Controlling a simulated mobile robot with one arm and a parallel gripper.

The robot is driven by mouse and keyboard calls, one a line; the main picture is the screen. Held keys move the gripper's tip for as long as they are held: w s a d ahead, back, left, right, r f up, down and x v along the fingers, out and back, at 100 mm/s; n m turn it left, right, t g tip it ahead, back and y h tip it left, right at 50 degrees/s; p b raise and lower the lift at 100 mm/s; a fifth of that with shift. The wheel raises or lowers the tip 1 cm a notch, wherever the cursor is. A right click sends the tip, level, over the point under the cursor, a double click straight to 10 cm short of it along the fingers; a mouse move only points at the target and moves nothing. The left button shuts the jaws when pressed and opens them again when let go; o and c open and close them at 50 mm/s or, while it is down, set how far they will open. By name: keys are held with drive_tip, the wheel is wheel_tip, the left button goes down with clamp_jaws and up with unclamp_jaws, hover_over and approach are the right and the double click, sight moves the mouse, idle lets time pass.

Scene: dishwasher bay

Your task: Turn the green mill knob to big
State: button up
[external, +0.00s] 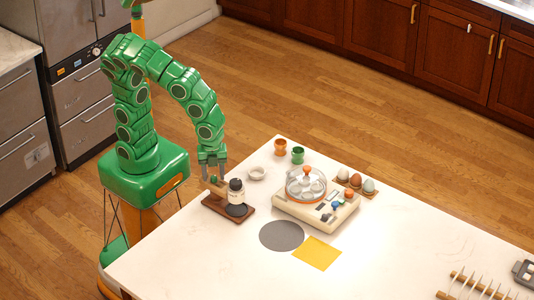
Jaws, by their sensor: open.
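A small mill with a dark wooden base (215,204) stands near the left edge of the white table. A dark-topped bottle with a pale label (236,193) stands upright at its right end. A small green knob (213,181) shows on the mill's left part, directly below my gripper. My gripper (213,175) points down, open, with its fingers to either side of the knob. I cannot tell whether they touch it. The knob's setting and any marks are too small to read.
A cream appliance (290,211) with a clear round lid stands to the right. A small white bowl (257,174), an orange cup (281,147) and a green cup (298,156) stand behind. A grey disc (281,236) and yellow square (317,253) lie in front.

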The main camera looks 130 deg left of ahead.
drive_tip(key=shift+f, duration=0.25)
clamp_jaws()
